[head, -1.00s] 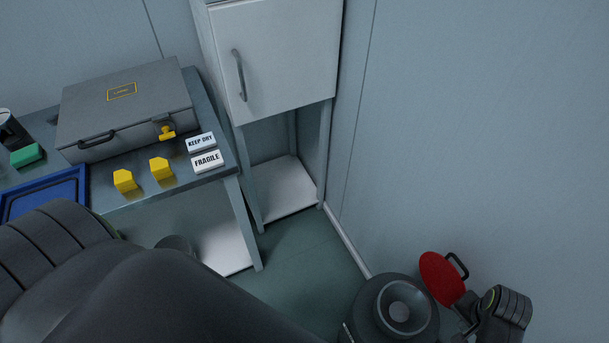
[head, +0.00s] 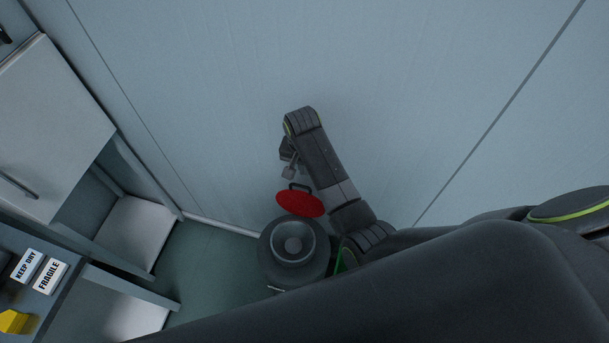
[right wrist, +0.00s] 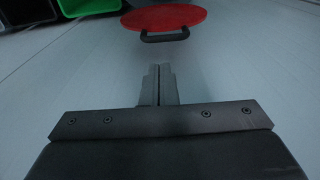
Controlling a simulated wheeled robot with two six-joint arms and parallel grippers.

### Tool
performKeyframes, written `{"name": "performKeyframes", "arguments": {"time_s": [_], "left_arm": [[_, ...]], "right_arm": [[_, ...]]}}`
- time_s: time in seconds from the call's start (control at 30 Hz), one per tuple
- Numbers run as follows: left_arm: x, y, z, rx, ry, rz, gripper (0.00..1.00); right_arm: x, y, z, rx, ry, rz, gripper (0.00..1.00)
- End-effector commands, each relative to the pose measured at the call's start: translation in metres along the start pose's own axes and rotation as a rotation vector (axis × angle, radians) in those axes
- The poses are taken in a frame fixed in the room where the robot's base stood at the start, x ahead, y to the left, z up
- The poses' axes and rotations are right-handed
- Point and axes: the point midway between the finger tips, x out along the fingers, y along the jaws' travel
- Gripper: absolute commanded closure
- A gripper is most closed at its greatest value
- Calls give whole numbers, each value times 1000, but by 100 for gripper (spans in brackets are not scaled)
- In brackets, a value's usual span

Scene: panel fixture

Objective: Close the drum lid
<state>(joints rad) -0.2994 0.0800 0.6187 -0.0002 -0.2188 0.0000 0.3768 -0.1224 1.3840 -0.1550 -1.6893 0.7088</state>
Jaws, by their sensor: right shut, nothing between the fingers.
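The grey drum (head: 265,262) stands on the floor by the wall, its round opening facing up. Its red lid (head: 299,203) is open, raised at the wall side of the opening, with a dark handle on its outer edge. My right gripper (head: 288,170) is beyond the lid on the wall side, close to the handle but apart from it. In the right wrist view, its fingers (right wrist: 159,72) are shut and empty, pointing toward the lid (right wrist: 165,18) and its handle (right wrist: 165,37). My left gripper is not in view.
A white cabinet (head: 60,120) stands at the left, with a table edge holding KEEP DRY and FRAGILE blocks (head: 40,270) below it. The wall is close behind my right gripper. A green bin (right wrist: 75,8) and a black bin show in the right wrist view.

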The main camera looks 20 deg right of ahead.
Motion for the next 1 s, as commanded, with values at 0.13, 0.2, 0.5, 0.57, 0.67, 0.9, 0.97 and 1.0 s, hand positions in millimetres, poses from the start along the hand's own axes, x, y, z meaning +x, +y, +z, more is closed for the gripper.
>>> {"name": "performKeyframes", "arguments": {"time_s": [0.13,0.2,0.5,0.57,0.67,0.9,0.97,1.0], "left_arm": [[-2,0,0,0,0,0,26],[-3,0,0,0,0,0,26],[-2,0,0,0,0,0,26],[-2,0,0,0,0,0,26],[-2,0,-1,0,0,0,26],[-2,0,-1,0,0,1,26],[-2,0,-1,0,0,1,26],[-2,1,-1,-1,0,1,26]], "right_arm": [[25,1,1,0,-3,2,100],[35,1,1,0,-4,1,100],[56,0,0,0,0,0,100],[58,0,0,0,-1,0,100],[58,0,0,0,0,-1,100],[58,0,0,0,1,-1,100],[58,0,0,0,5,-1,100],[58,1,-1,0,9,-2,100]]}}
